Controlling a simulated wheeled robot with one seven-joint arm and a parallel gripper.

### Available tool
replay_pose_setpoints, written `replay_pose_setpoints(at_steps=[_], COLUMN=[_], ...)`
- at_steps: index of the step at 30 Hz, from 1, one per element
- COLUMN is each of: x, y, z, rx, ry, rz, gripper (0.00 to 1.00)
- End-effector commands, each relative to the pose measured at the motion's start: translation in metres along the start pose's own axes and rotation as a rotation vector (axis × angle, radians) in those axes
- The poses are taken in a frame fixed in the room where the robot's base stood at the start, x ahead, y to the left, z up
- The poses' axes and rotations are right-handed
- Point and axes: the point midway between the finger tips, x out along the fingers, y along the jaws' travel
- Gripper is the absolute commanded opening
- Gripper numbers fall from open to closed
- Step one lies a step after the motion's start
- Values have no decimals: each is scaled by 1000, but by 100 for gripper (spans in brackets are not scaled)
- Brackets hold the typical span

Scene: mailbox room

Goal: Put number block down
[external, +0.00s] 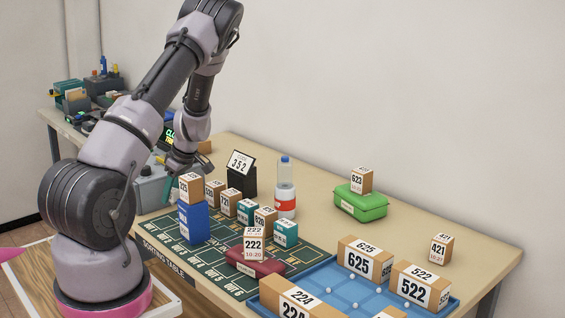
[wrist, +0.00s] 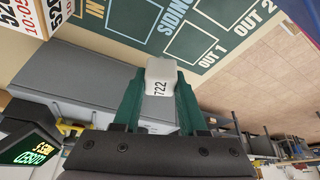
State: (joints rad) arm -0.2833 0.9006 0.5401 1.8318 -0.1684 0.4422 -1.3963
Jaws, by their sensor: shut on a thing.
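My gripper (wrist: 160,95) has green fingers and is shut on a small pale number block (wrist: 160,75) marked 722 in the wrist view. The block sits between the fingertips, with the corner of the green sorting mat (wrist: 205,45) beyond it. In the external view my gripper (external: 171,180) points down at the left end of the mat (external: 205,262), beside a grey box (external: 150,188). The held block cannot be made out there. The grey box also shows under the fingers in the wrist view (wrist: 85,80).
A blue block (external: 194,223) with a numbered box on top stands close to my gripper. Several numbered boxes stand on the mat, one on a red case (external: 245,264). A bottle (external: 285,190), black 352 sign (external: 240,180), green case (external: 362,207) and blue tray (external: 335,303) share the table.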

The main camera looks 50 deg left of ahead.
Motion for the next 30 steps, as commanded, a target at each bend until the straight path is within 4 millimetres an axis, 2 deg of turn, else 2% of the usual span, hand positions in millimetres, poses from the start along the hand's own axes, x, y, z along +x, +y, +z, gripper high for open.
replay_pose_setpoints(at_steps=[7,18,19,20,21,30], x=[30,35,34,34,34,33], y=[-1,-1,-1,-1,-1,0], z=[13,15,15,15,15,14], rx=[1,0,0,0,0,0], ry=[-1,0,0,0,0,0], rz=[-3,-2,-1,-1,-1,-1], gripper=[0,0,53,64,71,71])
